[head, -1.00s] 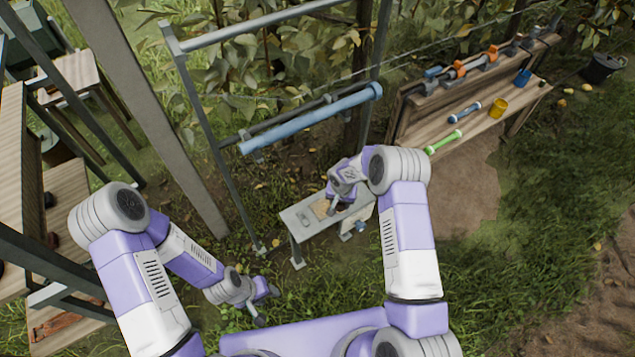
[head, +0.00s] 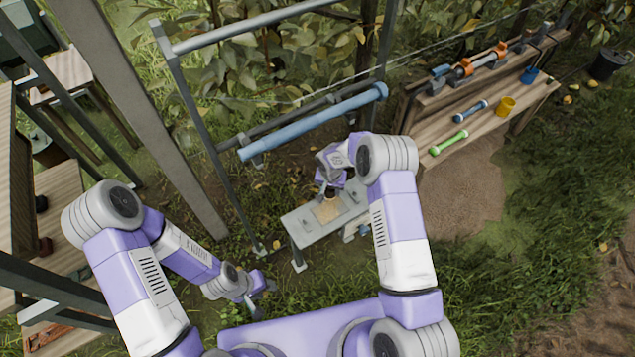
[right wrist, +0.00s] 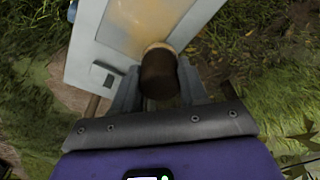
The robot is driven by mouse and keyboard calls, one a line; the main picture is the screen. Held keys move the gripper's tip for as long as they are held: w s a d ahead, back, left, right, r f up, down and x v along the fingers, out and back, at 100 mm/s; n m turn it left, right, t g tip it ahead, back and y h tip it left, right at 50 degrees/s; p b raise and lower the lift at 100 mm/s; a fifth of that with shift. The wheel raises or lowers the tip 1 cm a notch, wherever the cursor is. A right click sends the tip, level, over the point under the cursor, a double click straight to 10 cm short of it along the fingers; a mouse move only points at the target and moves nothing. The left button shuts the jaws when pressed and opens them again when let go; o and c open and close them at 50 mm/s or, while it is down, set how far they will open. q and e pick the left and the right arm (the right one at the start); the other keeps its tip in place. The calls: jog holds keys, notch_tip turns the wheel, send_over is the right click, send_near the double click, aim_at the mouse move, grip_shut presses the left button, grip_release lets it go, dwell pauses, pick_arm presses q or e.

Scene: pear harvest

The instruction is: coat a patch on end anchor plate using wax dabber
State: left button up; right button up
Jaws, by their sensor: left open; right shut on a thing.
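The end anchor plate (head: 299,226) is a pale grey slab on short legs in the middle of the head view. A tan patch (head: 327,212) lies on its top; the plate (right wrist: 86,45) and patch (right wrist: 138,22) also show in the right wrist view. My right gripper (head: 331,191) is over the plate, shut on the wax dabber. The dabber (right wrist: 159,74) has a dark brown body and a pale tan end, which overlaps the patch's near edge in the right wrist view. I cannot tell whether it touches. My left gripper (head: 263,286) is open and empty, low and left of the plate.
A blue roller bar (head: 315,122) on a metal frame runs behind the plate. A wooden bench (head: 480,125) at the right holds a green-handled tool (head: 449,142), a blue tool (head: 470,111) and a yellow cup (head: 505,107). A dark bucket (head: 607,63) stands at far right.

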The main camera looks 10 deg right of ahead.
jog(key=shift+r, duration=0.75)
jog(key=shift+r+p, duration=1.45)
jog(key=shift+r, duration=0.85)
